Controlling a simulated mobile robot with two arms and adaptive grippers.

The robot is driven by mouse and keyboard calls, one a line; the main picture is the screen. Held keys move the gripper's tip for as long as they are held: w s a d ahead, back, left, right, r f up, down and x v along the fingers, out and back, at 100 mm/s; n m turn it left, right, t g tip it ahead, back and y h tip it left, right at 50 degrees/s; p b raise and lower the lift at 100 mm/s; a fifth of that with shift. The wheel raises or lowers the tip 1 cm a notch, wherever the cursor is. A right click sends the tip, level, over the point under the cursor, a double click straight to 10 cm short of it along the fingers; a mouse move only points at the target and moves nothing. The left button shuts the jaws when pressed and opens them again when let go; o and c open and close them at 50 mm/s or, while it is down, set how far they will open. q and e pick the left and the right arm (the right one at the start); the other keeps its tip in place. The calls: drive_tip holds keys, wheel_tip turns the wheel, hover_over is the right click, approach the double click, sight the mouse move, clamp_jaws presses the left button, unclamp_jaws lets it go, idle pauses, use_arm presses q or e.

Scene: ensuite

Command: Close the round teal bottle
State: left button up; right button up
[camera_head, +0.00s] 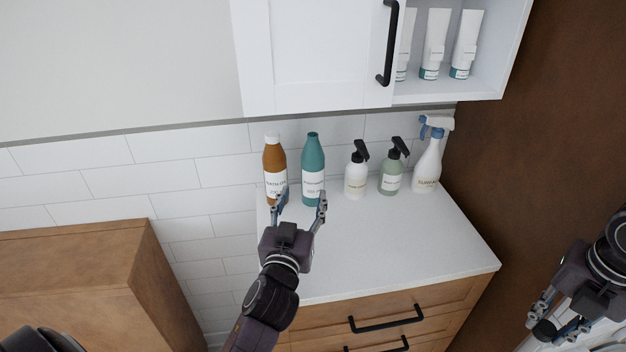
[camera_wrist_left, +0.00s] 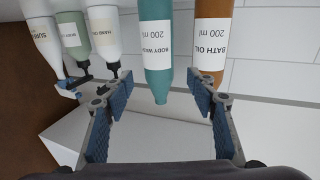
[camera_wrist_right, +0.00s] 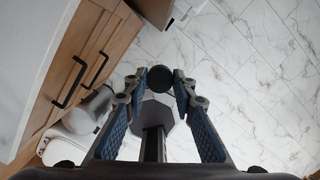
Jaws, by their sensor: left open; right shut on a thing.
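The round teal bottle (camera_head: 313,160), labelled body wash, stands upright on the white counter near the wall. Its narrow neck shows no separate cap; it appears upside down in the left wrist view (camera_wrist_left: 156,75). My left gripper (camera_head: 301,204) is open in front of the bottle's lower part, fingers spread and empty. Whether either finger touches the bottle cannot be told. My right gripper (camera_head: 552,326) is off to the right, away from the counter. It is shut on a small dark round cap (camera_wrist_right: 160,79), also seen between its fingertips in the right wrist view.
A brown bath oil bottle (camera_head: 274,165) with a white top stands close left of the teal one. A white pump bottle (camera_head: 355,180), a green pump bottle (camera_head: 390,181) and a spray bottle (camera_head: 427,170) stand right. A white cabinet (camera_head: 310,60) hangs above. The counter front (camera_head: 400,240) is clear.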

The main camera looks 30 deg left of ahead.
sight(310, 176)
use_arm(q)
drive_tip(key=p+x, duration=0.1)
drive_tip(key=x, duration=0.4)
drive_tip(key=shift+w+a, duration=0.1)
drive_tip(key=shift+w, duration=0.25)
use_arm(e)
drive_tip(key=shift+w+r, duration=0.1)
drive_tip(key=shift+r, duration=0.65)
use_arm(q)
drive_tip(key=shift+w+a+f, duration=0.1)
drive_tip(key=shift+w+a, duration=0.05)
drive_tip(key=shift+w, duration=0.35)
drive_tip(key=shift+p, duration=0.3)
use_arm(e)
drive_tip(key=shift+r, duration=0.1)
use_arm(q)
drive_tip(key=shift+w+a, duration=0.1)
drive_tip(key=shift+w, duration=0.3)
use_arm(e)
drive_tip(key=shift+r, duration=0.2)
use_arm(q)
drive_tip(key=shift+p+x, duration=0.65)
drive_tip(key=shift+x, duration=1.6)
use_arm(e)
drive_tip(key=shift+r, duration=0.45)
use_arm(q)
drive_tip(key=shift+f, duration=0.15)
drive_tip(key=c, duration=1.3)
drive_tip(key=shift+c, duration=0.6)
